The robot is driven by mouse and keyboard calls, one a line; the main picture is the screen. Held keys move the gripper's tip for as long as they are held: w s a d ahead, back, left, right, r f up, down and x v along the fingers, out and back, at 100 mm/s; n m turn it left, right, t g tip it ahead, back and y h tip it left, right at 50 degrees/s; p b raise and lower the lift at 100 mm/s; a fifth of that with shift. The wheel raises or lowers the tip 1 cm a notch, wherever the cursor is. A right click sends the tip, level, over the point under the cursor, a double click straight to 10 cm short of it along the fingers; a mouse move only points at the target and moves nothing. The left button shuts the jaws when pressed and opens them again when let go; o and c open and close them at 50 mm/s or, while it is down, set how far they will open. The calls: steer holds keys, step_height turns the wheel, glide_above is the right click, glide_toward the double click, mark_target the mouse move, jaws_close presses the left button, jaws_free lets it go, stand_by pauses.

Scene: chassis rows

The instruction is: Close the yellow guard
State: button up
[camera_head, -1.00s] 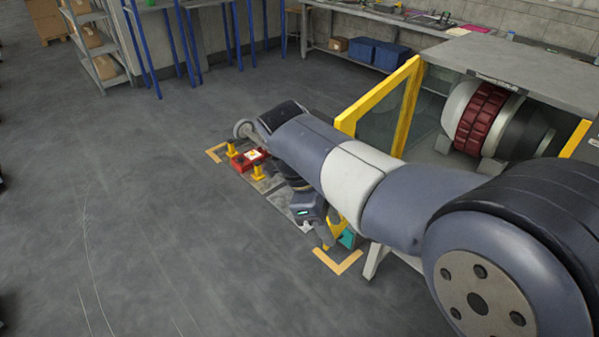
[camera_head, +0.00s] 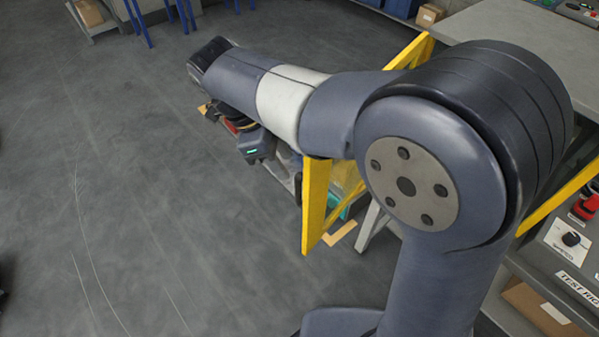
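The yellow guard (camera_head: 315,205) is a yellow frame with a see-through panel. It stands swung out from the bench on the right. Its near upright and part of its bottom rail show below my arm, and its top rail (camera_head: 413,52) shows above it. My arm hides the middle. My gripper hangs below the wrist, left of the guard's outer upright. Only a dark part of it (camera_head: 298,188) shows close to that upright. Contact and finger opening cannot be made out.
A grey bench (camera_head: 520,38) stands at the right, with a panel (camera_head: 570,240) of knobs and a red button below it. A cardboard box (camera_head: 545,308) lies on its lower shelf. The floor at left is clear.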

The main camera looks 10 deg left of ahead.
mark_target(301, 201)
steer(key=p+x, duration=0.1)
steer(key=x, duration=0.9)
steer(key=shift+c, duration=0.5)
jaws_close()
